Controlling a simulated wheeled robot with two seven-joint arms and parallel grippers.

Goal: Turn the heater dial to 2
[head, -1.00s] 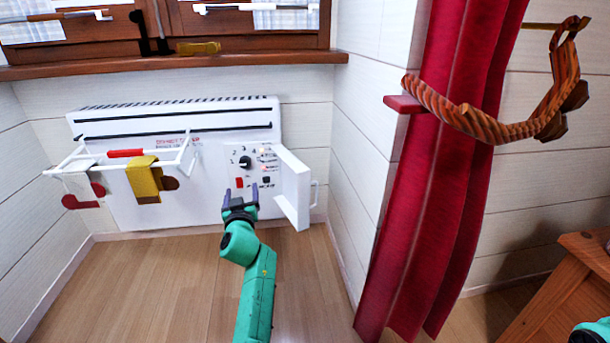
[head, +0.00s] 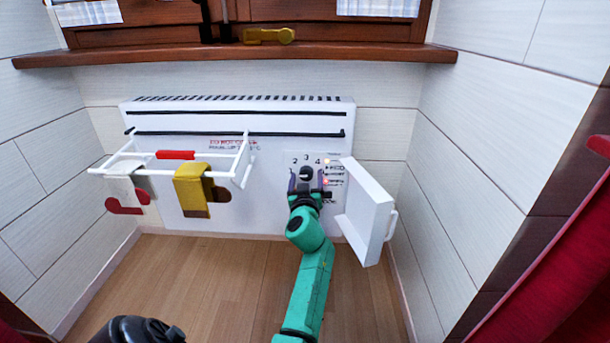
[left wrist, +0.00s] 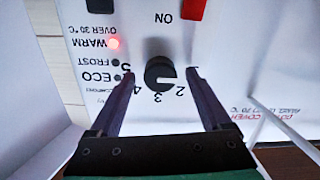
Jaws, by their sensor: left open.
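The white heater (head: 235,115) hangs on the wall below the window. Its black dial (head: 305,173) is on the control panel, with numbers 2, 3 and 4 above it. My left gripper (head: 307,178) is open in front of the panel, its two fingers on either side of the dial. In the left wrist view the panel looks upside down. There the dial (left wrist: 160,74) sits between the open fingers (left wrist: 161,73), with gaps on both sides. I cannot clearly tell which number its pointer faces. My right gripper is out of view.
The open white panel cover (head: 368,212) stands out just right of my left gripper. A white rack (head: 243,172) with a yellow cloth (head: 193,186) and a grey-white one (head: 125,183) projects at the left. A wooden sill (head: 200,60) runs above.

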